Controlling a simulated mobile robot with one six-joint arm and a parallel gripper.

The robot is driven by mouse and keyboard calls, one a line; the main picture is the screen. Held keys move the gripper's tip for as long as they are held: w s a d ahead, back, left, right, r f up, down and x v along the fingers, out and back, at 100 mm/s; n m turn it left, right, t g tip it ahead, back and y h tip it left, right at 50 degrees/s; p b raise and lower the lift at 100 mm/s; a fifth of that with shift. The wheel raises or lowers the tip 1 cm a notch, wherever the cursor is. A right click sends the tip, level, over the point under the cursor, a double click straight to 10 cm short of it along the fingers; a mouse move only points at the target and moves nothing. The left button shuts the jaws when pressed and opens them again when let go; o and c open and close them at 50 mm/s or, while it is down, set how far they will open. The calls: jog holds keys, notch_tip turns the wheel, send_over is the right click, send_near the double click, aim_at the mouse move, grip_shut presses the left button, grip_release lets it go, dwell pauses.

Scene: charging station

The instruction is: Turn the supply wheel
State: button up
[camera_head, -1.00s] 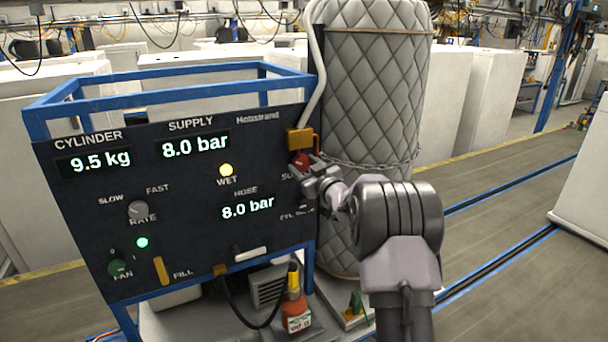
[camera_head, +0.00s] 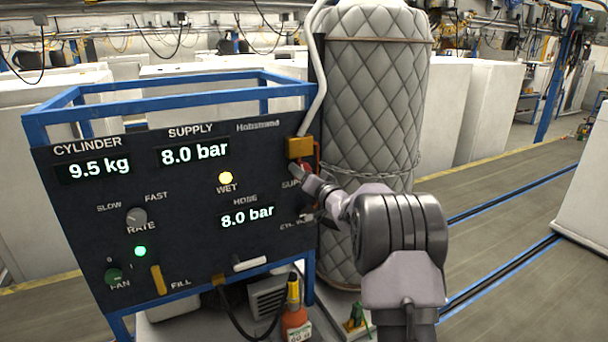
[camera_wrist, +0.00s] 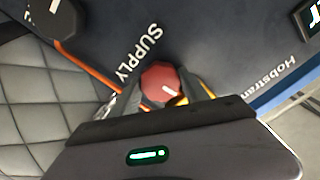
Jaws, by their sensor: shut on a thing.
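The red supply wheel (camera_wrist: 160,82) shows in the wrist view beside the word SUPPLY, with a pale mark on its face. My gripper (camera_wrist: 168,99) is shut on it, one finger on each side. In the head view my gripper (camera_head: 300,176) is at the right edge of the dark panel (camera_head: 90,215), just below a yellow block, and hides most or all of the wheel. The SUPPLY display (camera_head: 194,151) reads 8.0 bar.
The HOSE display (camera_head: 247,216) reads 8.0 bar and the CYLINDER display (camera_head: 99,168) 9.5 kg. The WET lamp (camera_head: 225,178) glows yellow. A dark knob (camera_wrist: 55,22) sits near the wheel. A tall quilted cylinder (camera_head: 375,100) stands close behind my gripper.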

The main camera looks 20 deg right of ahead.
jog(key=shift+m, duration=0.9)
jog(key=o, duration=1.1)
jog(key=s+b, duration=0.2)
jog(key=s, duration=1.5)
jog(key=shift+s+d+b, duration=0.2)
jog(key=shift+d+b, duration=0.1)
jog(key=shift+b, duration=0.1)
jog(key=shift+f, duration=0.1)
